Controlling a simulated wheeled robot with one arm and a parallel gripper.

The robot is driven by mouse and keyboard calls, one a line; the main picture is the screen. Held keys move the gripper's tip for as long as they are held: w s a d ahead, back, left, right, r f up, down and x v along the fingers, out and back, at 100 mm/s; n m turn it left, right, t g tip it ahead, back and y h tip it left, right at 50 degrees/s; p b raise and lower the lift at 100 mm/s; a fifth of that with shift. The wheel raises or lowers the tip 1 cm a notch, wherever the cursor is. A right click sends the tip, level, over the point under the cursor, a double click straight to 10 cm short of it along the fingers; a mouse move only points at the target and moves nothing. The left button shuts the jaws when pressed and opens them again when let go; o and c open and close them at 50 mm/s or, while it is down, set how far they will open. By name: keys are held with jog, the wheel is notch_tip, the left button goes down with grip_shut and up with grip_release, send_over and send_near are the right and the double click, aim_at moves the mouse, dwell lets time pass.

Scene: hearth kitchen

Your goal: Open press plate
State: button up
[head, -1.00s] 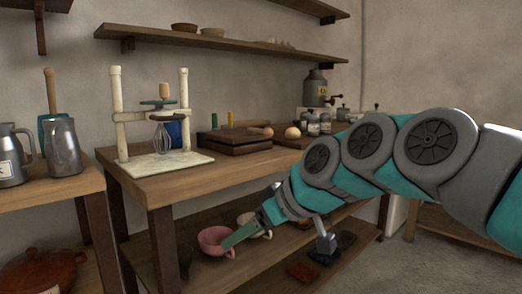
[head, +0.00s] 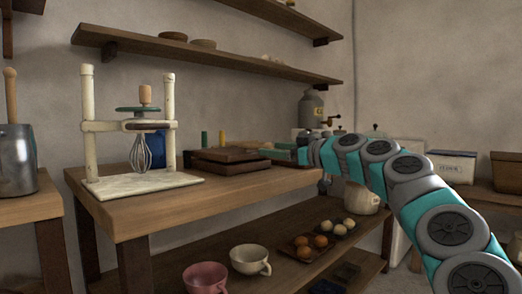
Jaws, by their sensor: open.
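The press (head: 230,161) is a low, dark wooden block of two stacked plates on the wooden worktop. Its upper plate (head: 232,154) lies flat on the lower one, and a short handle points right. My gripper (head: 280,154) is at the right end of the press, about level with the upper plate and handle. It is open, with teal fingers pointing left. The fingers overlap the handle's end in the picture, and I cannot tell whether they touch it. My arm hides the worktop to the right of the press.
A cream frame with a whisk (head: 141,153) stands left of the press. Small green and yellow upright pieces (head: 222,138) stand behind it. The lower shelf holds a pink cup (head: 205,278), a white cup (head: 250,259) and egg trays. A wall shelf (head: 200,58) runs above.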

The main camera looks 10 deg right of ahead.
jog(key=x, duration=0.4)
jog(key=shift+d, duration=0.1)
jog(key=shift+w+a, duration=0.45)
jog(key=shift+w, duration=0.05)
grip_shut()
dwell(1.1)
